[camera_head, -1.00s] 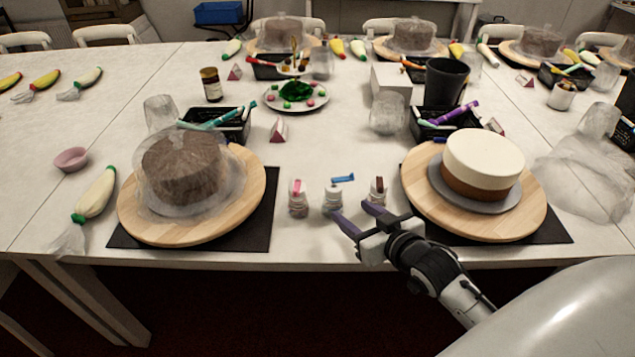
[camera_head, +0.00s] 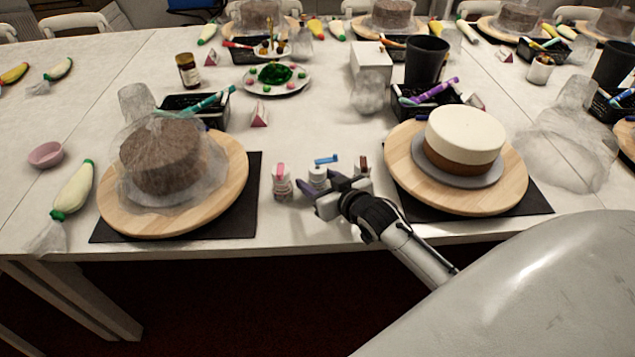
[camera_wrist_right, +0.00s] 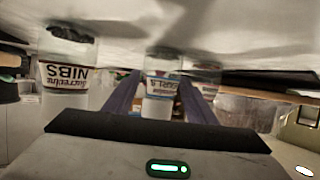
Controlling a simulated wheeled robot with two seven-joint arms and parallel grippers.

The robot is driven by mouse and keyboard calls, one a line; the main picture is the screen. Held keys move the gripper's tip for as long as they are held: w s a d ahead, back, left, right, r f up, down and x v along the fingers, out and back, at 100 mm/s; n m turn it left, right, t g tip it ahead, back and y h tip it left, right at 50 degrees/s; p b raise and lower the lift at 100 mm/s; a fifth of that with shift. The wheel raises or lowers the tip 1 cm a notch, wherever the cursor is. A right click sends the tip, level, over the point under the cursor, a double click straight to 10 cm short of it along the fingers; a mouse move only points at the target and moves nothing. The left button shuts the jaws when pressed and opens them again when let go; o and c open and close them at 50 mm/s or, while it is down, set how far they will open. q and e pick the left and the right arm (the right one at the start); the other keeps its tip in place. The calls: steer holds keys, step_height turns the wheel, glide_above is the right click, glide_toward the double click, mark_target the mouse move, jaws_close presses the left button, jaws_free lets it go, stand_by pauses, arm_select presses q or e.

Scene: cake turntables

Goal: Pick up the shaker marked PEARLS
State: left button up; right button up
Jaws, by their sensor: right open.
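Three small shakers stand in a row between the two cake boards in the head view. The middle one, with a blue flip lid (camera_head: 318,174), shows in the right wrist view as a shaker (camera_wrist_right: 160,90) with a partly readable label ending like PEARLS. My right gripper (camera_head: 320,184) is open, with one purple finger on each side of this shaker. I cannot tell whether the fingers touch it. The shaker marked NIBS (camera_wrist_right: 66,74) stands outside the fingers; it is the brown-lidded one (camera_head: 362,167) in the head view. A pink-lidded shaker (camera_head: 281,183) stands on the left. My left gripper is out of view.
A wrapped brown cake on a wooden board (camera_head: 228,183) stands left of the shakers. A cream-and-brown cake (camera_head: 465,140) on another board stands close on the right. A pink card (camera_head: 259,115) stands behind the shakers. The table's front edge is near.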

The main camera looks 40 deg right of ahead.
steer(key=shift+r, duration=0.1)
steer(key=c, duration=0.9)
steer(key=shift+c, duration=0.2)
